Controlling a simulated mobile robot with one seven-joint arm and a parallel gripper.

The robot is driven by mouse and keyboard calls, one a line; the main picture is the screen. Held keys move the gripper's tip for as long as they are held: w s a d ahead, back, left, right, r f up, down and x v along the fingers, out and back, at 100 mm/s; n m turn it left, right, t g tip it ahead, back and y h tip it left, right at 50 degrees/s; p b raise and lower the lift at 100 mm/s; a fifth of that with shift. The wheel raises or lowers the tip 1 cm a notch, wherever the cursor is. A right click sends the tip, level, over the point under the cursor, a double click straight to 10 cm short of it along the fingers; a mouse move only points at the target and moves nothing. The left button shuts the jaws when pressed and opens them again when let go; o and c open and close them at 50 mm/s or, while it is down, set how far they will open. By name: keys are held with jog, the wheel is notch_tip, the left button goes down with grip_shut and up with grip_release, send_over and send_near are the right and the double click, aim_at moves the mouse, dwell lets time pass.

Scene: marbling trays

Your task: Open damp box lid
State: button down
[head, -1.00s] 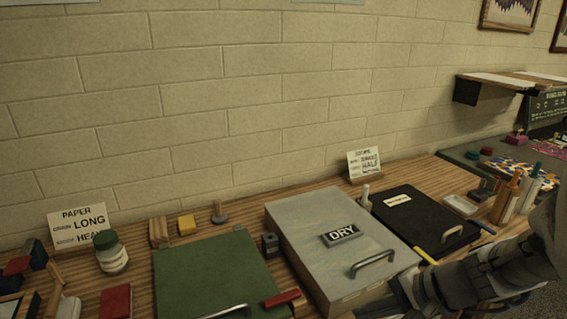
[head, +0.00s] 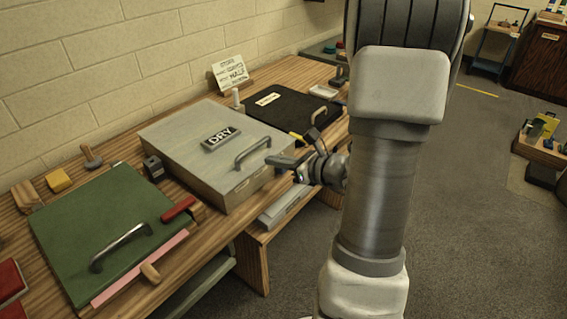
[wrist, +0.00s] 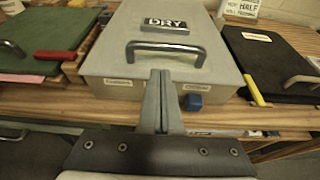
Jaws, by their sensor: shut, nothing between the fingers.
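A grey box (head: 178,153) with a closed flat lid stands on the wooden bench. A "DRY" plaque (head: 221,139) lies on its lid, and a metal bar handle (head: 252,151) is near the front edge. In the wrist view the handle (wrist: 165,50) lies just beyond my fingertips. My gripper (head: 272,161) is shut and empty in front of the box, apart from the handle as far as I can tell. In the wrist view its fingers (wrist: 160,76) are pressed together. No readable "damp" label shows; the labels on the box front are too small to read.
A green board (head: 95,225) with a handle lies left of the box, with a red-handled tool (head: 178,209) at its edge. A black flat case (head: 290,110) lies to the right, with a yellow stick (wrist: 254,90) between. The floor in front is open.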

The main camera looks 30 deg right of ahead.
jog(key=x, duration=0.5)
jog(key=shift+r, duration=0.1)
